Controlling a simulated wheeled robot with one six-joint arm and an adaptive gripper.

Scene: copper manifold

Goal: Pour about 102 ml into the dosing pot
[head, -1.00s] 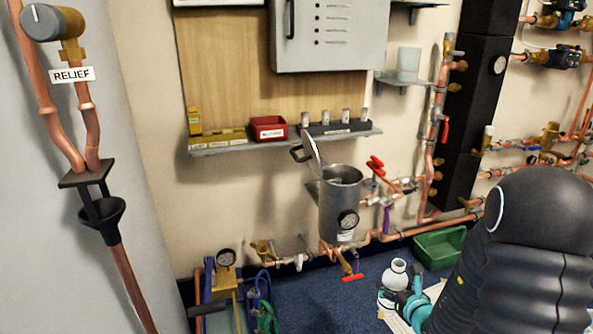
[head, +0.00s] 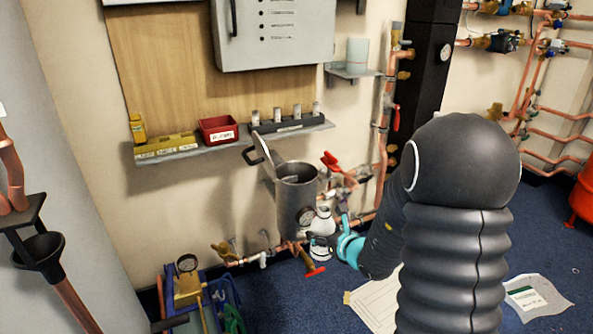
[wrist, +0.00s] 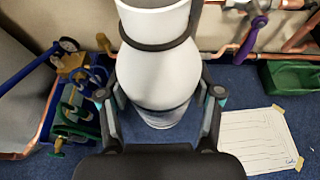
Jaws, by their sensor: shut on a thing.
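The dosing pot (head: 289,205) is a grey metal cylinder with a gauge on its front. Its lid (head: 262,150) stands tipped open at the left of the rim. My gripper (head: 334,246) is shut on a white bottle (head: 322,222), just right of the pot's lower part and below its rim in the head view. The bottle looks upright there. In the wrist view the bottle (wrist: 158,65) fills the middle, between the fingers, with dark bands around it. The liquid level inside cannot be seen.
A shelf (head: 180,154) with a red bin (head: 217,130) is on the wall behind the pot. A red-handled valve (head: 313,271) and copper pipes are below and beside the pot. A blue tool crate (head: 222,292) is at lower left. Papers (head: 376,303) lie on the floor.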

